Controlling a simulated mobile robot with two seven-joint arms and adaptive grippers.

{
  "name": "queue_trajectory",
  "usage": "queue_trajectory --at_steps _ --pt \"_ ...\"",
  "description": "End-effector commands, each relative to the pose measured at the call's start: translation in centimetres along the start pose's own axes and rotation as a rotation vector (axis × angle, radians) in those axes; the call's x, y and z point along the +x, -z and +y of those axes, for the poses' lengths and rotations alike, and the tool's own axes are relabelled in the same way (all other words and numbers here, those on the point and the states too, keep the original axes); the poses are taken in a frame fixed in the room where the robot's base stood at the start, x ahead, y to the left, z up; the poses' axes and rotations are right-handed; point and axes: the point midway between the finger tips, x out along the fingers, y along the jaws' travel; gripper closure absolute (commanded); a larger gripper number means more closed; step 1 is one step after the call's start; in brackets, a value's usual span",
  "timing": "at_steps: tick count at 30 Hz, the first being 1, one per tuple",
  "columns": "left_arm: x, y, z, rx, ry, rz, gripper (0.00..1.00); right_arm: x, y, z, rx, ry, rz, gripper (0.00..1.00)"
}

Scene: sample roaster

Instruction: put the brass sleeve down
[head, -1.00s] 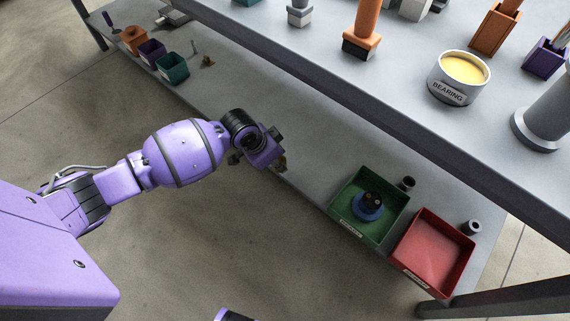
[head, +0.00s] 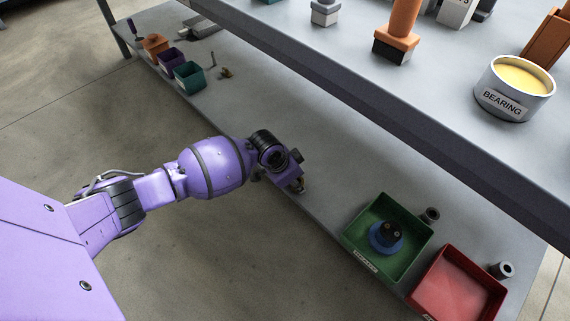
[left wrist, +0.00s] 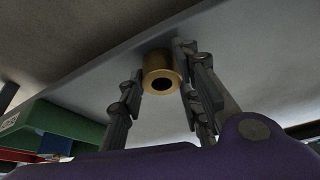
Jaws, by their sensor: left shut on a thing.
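The brass sleeve (left wrist: 160,72) is a short gold-coloured tube with a dark bore. In the left wrist view it sits between the two fingers of my left gripper (head: 294,181), which is shut on it. In the head view the gripper is low over the front edge of the lower grey shelf (head: 325,180), left of the green tray. The sleeve is mostly hidden there by the gripper. I cannot tell whether the sleeve touches the shelf. My right gripper is not in view.
The green tray (head: 361,239) holds a blue round part; a red tray (head: 455,285) stands beside it. Dark cylinders (head: 430,215) stand behind them. Small bins (head: 188,75) are at the far left. The upper shelf (head: 420,100) overhangs the back.

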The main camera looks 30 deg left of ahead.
Motion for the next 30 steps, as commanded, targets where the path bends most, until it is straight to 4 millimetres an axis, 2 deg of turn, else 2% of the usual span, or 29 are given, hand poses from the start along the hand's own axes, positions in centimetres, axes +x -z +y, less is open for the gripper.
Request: queue_trajectory --at_steps 2,3,7,16,19,23,30 --pt "-0.1 0.3 -0.1 0.001 0.001 0.005 1.0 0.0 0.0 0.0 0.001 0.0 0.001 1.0" --pt "0.0 0.2 0.0 0.001 0.001 0.003 0.66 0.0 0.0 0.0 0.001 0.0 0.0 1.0" --pt "0.0 0.2 0.0 0.001 0.001 0.003 0.49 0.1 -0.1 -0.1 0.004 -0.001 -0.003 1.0" --pt "-0.1 0.3 -0.1 0.001 0.001 0.004 0.49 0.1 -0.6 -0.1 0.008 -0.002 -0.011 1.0" --pt "-0.8 0.3 -0.1 0.001 0.002 0.004 0.49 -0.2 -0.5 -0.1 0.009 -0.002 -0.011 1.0" --pt "-3.0 0.5 -0.1 0.002 0.003 0.007 0.49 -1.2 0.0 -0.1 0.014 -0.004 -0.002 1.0" --pt "-8.3 0.4 -0.1 0.002 0.003 0.006 0.49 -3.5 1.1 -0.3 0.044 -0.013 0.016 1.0"
